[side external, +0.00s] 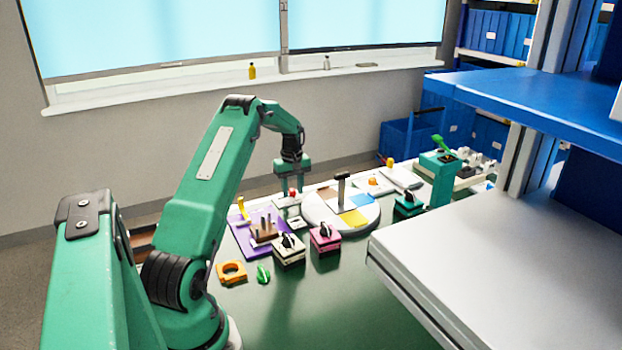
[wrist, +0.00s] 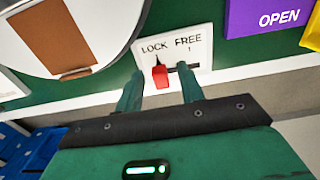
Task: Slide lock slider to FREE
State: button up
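A white plate marked LOCK and FREE (wrist: 205,45) lies on the green table in the wrist view, and it also shows in the side view (side external: 283,203). Its red lock slider (wrist: 160,77) sits at the left end of a dark slot, on the LOCK side, with the slot running right toward FREE. In the side view the slider (side external: 292,192) is a small red spot below my gripper. My gripper (wrist: 160,72) is open, its two green fingers on either side of the slider. A gap shows on both sides; the fingertips' height above the plate is unclear.
A round white turntable (side external: 318,215) with coloured sectors and a dark post stands beside the plate. A purple board (side external: 240,240) marked OPEN (wrist: 275,18) lies on the other side. White (side external: 289,252) and pink (side external: 325,240) knob boxes stand nearer the side camera.

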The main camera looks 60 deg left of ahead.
aim_at(280, 200)
grip_shut()
jog(key=shift+s, duration=2.3)
grip_release()
jog(key=shift+r, duration=0.1)
